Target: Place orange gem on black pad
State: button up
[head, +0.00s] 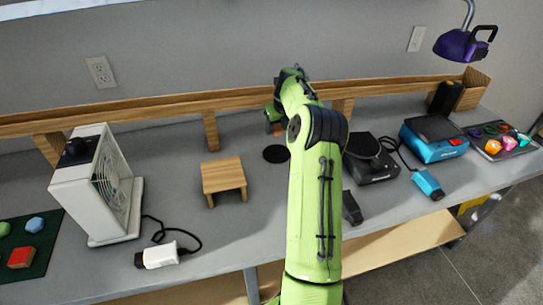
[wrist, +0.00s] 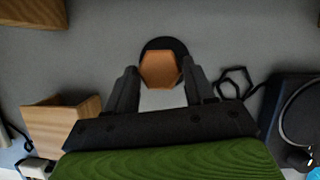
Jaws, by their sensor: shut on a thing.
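The orange gem (wrist: 160,70) is a flat hexagon between the two fingertips of my gripper (wrist: 160,82) in the wrist view. My gripper is shut on it. The black pad (wrist: 165,43) is a dark round disc that shows around the gem's upper edge, with the rest hidden behind the gem. I cannot tell whether the gem touches the pad. In the head view the black pad (head: 274,154) lies on the grey bench left of my green arm. My fingers are mostly hidden by the arm there.
A small wooden stand (head: 223,178) is left of the pad, and a white fan heater (head: 95,190) farther left. A black device (head: 371,162) and a blue device (head: 433,140) stand to the right. A wooden rail (head: 160,108) runs along the back. Bare bench lies around the pad.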

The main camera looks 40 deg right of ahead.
aim_at(276, 153)
jog(key=f+b, duration=0.3)
jog(key=f, duration=0.6)
jog(key=shift+s+f, duration=0.2)
jog(key=shift+r, duration=0.1)
